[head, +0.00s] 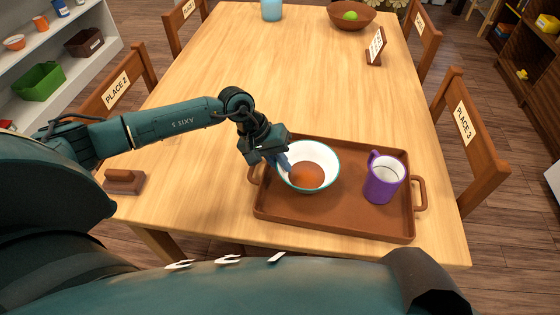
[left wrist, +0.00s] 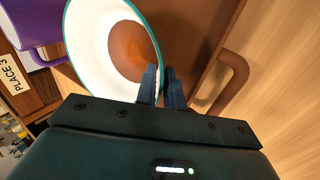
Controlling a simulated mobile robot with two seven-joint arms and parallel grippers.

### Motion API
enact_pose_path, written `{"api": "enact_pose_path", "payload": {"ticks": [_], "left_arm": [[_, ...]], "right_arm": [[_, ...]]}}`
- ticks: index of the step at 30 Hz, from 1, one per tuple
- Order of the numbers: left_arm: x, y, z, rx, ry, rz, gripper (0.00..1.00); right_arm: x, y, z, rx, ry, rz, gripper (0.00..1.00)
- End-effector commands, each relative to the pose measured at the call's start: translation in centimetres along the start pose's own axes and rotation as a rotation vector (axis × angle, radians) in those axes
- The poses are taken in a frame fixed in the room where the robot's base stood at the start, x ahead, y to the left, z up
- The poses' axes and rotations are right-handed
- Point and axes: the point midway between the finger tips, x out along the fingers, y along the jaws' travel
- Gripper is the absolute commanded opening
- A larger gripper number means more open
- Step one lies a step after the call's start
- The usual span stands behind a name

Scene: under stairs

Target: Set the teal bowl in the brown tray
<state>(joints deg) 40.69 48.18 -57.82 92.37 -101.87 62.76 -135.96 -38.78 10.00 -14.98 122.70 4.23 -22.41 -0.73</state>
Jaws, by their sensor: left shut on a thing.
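The teal bowl (head: 322,157), white inside with a teal rim and a round brown patch at its bottom, is over the left part of the brown tray (head: 335,222). I cannot tell whether its base touches the tray floor. My left gripper (head: 282,160) is shut on the bowl's left rim. In the left wrist view the gripper's fingers (left wrist: 162,86) straddle the rim of the bowl (left wrist: 88,45), with the tray (left wrist: 190,30) beneath. The bowl's underside is hidden. My right gripper is not in view.
A purple mug (head: 382,182) stands in the tray's right part. A brown block (head: 124,181) lies at the table's left edge. A brown bowl with a green ball (head: 345,24), a blue cup (head: 271,9) and a sign (head: 376,47) are farther back. The table's middle is clear.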

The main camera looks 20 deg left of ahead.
Motion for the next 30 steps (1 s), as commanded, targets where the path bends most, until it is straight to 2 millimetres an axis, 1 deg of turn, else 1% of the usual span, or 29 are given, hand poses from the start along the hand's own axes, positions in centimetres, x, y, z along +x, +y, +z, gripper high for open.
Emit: {"api": "enact_pose_path", "payload": {"ticks": [5, 6, 13, 20, 24, 26, 29, 30], "left_arm": [[0.4, -0.1, -0.1, 0.001, 0.002, 0.002, 0.00], [0.2, -0.2, 0.0, 0.000, 0.000, 0.000, 0.12], [0.2, -0.1, 0.0, 0.000, 0.000, -0.001, 0.31], [0.2, -0.1, 0.0, 0.000, 0.000, -0.001, 0.32], [-0.4, 0.1, 0.0, -0.001, 0.001, -0.001, 0.32], [-1.2, -0.1, -0.1, 0.001, 0.003, -0.001, 0.32], [-3.1, -0.1, -0.1, 0.002, 0.004, -0.002, 0.32], [-4.1, -0.1, -0.1, 0.001, 0.005, -0.002, 0.32]], "right_arm": [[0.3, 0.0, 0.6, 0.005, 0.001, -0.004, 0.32], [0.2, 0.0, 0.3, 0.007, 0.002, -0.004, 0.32], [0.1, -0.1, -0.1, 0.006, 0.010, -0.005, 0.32], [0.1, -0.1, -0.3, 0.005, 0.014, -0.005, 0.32], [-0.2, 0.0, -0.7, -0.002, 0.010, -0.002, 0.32], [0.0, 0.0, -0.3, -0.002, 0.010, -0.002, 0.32], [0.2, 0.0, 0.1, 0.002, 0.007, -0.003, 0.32], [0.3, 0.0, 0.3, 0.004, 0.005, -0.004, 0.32]]}}
